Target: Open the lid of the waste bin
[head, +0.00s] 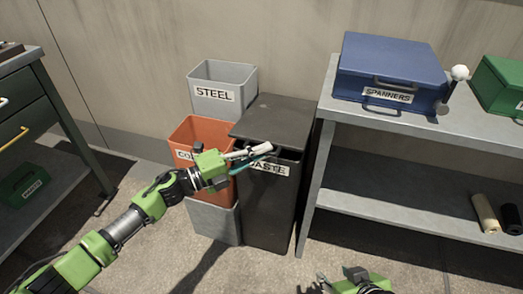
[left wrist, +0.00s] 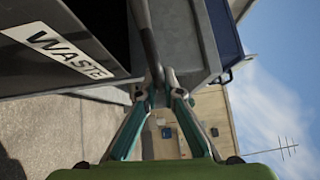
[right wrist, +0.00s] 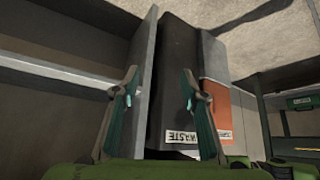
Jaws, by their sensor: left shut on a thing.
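The dark waste bin (head: 268,205) stands against the wall with its WASTE label facing me. Its lid (head: 275,120) lies over the top, with a dark gap showing under its front edge. My left gripper (head: 268,150) is at that front edge, partly covering the label. In the left wrist view the fingers (left wrist: 160,82) close on the lid's dark edge bar (left wrist: 149,45), beside the bin's label panel (left wrist: 60,50). My right gripper shows in part at the bottom of the head view; in the right wrist view its fingers (right wrist: 160,72) are apart and empty, with the bin (right wrist: 182,80) beyond.
An orange bin (head: 195,132) and a grey STEEL bin (head: 222,75) stand left of the waste bin. A shelf bench (head: 335,115) stands close on the right, bearing a blue SPANNERS box (head: 390,65). Open floor (head: 180,260) lies in front.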

